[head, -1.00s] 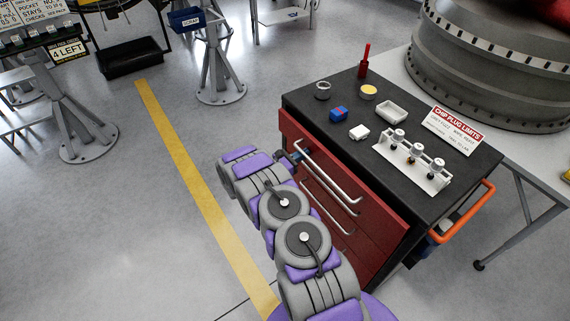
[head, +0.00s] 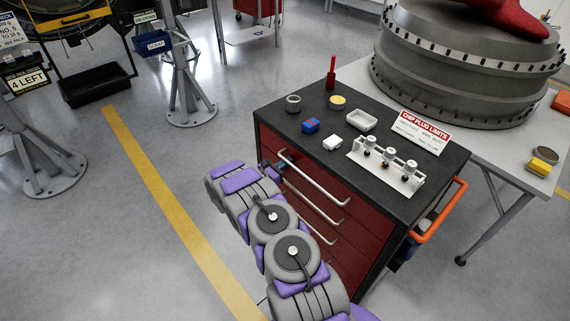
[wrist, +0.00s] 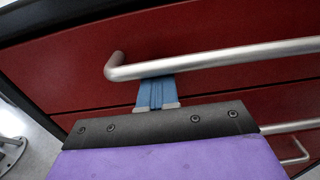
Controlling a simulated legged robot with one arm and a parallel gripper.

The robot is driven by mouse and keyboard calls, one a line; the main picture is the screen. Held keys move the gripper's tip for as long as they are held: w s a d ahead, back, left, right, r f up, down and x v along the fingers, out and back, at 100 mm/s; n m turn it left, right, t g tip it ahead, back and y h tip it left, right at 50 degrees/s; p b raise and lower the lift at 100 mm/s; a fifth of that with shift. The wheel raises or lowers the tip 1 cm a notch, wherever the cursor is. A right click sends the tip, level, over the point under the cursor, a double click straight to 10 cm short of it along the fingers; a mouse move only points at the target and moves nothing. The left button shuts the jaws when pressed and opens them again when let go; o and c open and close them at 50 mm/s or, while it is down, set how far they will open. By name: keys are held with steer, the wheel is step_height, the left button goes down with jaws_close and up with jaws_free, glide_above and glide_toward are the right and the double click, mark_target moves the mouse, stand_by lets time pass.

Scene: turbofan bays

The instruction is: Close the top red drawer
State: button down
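The top red drawer (head: 325,170) is in the black-topped cabinet. Its front looks flush, or nearly flush, with the drawers below. Its silver bar handle (head: 312,178) runs along the front; the wrist view shows the handle (wrist: 220,59) close up. My gripper (head: 279,166) is at the left end of this handle. In the wrist view its two blue fingers (wrist: 157,92) lie side by side with no clear gap, so it looks shut. The finger ends meet the underside of the bar, which partly hides the tips. The fingers do not visibly wrap the bar.
On the cabinet top (head: 403,205) are a plug rack (head: 385,165), a sign (head: 421,133), a white tray (head: 361,120) and small parts. An orange side handle (head: 445,208) is at right. A large grey engine part (head: 460,65) stands behind. Floor left of the cabinet is clear.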

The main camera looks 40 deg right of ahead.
steer(key=a+p, duration=0.2)
steer(key=a, duration=1.2)
steer(key=s+r+m+g+y, duration=0.3)
steer(key=s+r+m, duration=0.2)
steer(key=s+r, duration=0.45)
steer(key=s+r+m+g+y, duration=0.35)
steer(key=s+r+m, duration=0.3)
steer(key=r, duration=0.55)
steer(key=s+a+r+m+t+y, duration=0.2)
steer(key=s+a+y, duration=0.3)
steer(key=s+a, duration=0.6)
steer(key=s+a+r+m+t+y, duration=0.2)
steer(key=s+a+r+m+y, duration=0.2)
steer(key=s+a, duration=0.8)
steer(key=s+m+y, duration=0.1)
steer(key=s+y, duration=0.1)
steer(key=shift+s+a, duration=0.25)
steer(key=shift+s, duration=0.15)
steer(key=shift+d+y, duration=0.2)
steer(key=shift+y, duration=0.05)
